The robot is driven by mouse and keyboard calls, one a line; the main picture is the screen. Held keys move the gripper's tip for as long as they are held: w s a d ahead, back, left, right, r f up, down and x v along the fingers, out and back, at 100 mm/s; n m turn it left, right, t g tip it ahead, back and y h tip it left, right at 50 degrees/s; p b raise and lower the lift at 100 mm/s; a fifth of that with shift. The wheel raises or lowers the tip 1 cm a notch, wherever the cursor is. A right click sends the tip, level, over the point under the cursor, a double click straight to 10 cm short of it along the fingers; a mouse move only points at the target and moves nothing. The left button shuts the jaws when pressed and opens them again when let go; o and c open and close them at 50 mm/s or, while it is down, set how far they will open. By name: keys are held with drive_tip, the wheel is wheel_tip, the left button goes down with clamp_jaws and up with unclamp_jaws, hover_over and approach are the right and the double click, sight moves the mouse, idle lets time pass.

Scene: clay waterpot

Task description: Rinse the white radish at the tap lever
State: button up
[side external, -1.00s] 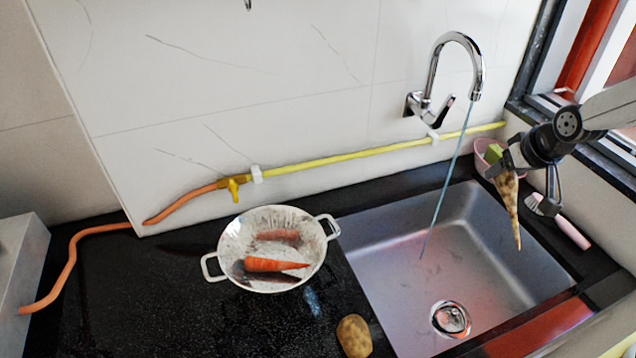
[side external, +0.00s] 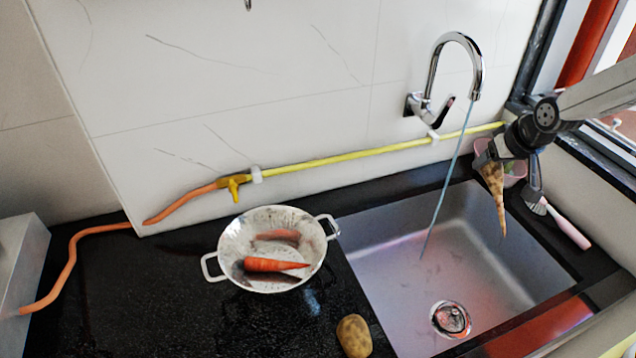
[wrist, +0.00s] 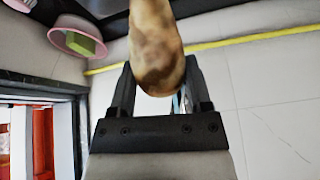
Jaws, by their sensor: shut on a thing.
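The white radish (side external: 496,192), pale with brown dirt patches, hangs tip down from my gripper (side external: 502,152) over the right part of the sink. Its thick end (wrist: 157,62) shows between the fingers in the wrist view, and my gripper (wrist: 158,82) is shut on it. The chrome tap (side external: 456,45) with its lever (side external: 447,108) is on the wall to the left of the radish. A thin stream of water (side external: 446,180) runs from the spout into the sink. The radish is to the right of the stream, apart from it.
The steel sink (side external: 400,270) has a drain (side external: 450,319). A white colander (side external: 230,250) holding a carrot (side external: 272,265) stands left of it, with a potato (side external: 354,336) nearby. A pink basin (wrist: 72,30) with a green sponge (wrist: 82,43) and a brush (side external: 568,228) are at the right.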

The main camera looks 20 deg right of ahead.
drive_tip(key=w+f, duration=0.2)
drive_tip(key=w, duration=0.8)
drive_tip(key=shift+d, duration=0.35)
idle(0.3)
drive_tip(key=shift+w, duration=0.15)
drive_tip(key=shift+d, duration=0.2)
idle(0.4)
drive_tip(key=shift+d, duration=0.3)
drive_tip(key=shift+d, duration=0.1)
drive_tip(key=shift+a, duration=0.25)
idle(0.4)
drive_tip(key=shift+a, duration=0.3)
idle(0.4)
